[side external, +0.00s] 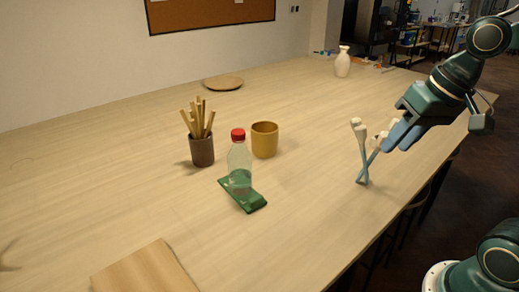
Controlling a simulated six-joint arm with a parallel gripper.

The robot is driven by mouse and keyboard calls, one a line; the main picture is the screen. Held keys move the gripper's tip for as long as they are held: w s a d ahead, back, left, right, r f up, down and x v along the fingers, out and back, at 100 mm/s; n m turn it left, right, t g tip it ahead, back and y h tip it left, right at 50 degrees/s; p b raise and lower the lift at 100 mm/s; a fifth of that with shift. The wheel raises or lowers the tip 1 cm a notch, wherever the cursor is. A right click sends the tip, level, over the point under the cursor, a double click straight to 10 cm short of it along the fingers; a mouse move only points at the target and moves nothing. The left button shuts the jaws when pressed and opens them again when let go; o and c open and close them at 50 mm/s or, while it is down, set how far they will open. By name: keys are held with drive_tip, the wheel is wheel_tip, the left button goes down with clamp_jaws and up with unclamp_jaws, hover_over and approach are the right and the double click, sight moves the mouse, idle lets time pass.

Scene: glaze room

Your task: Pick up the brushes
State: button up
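Several slim blue-grey sticks with pale rounded heads, which look like the brushes (359,143), stand crossed near the table's right edge. Their heads point up and their lower ends come together at or just above the tabletop; I cannot tell which. My gripper (387,143) reaches in from the right, tilted down to the left, with its blue fingers right beside or overlapping the brushes. Pale heads partly cover the fingertips, so the gap between the fingers and any contact are unclear. A brown cup (202,152) further left holds several wooden sticks (198,120).
A clear bottle (239,160) with a red cap stands on a green flat item (248,198). A mustard cup (265,140) is behind it. A plate (223,83) and a pale vase (343,62) are at the back, a wooden board (147,272) at the front.

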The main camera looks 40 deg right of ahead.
drive_tip(key=w+d+f+m+y, duration=0.1)
drive_tip(key=w+d+m, duration=0.1)
drive_tip(key=d, duration=0.4)
drive_tip(key=w+d+f+m+g+y, duration=0.1)
drive_tip(key=w+d+m, duration=0.2)
drive_tip(key=d+m, duration=0.2)
drive_tip(key=w+d+f+m+g+y, duration=0.1)
drive_tip(key=w+d+m+y, duration=0.1)
drive_tip(key=d+m, duration=0.2)
drive_tip(key=d, duration=0.3)
drive_tip(key=shift+w+f, duration=0.25)
drive_tip(key=shift+f, duration=0.05)
drive_tip(key=shift+x, duration=1.2)
drive_tip(key=shift+f, duration=0.15)
drive_tip(key=shift+x, duration=2.4)
drive_tip(key=shift+a, duration=0.1)
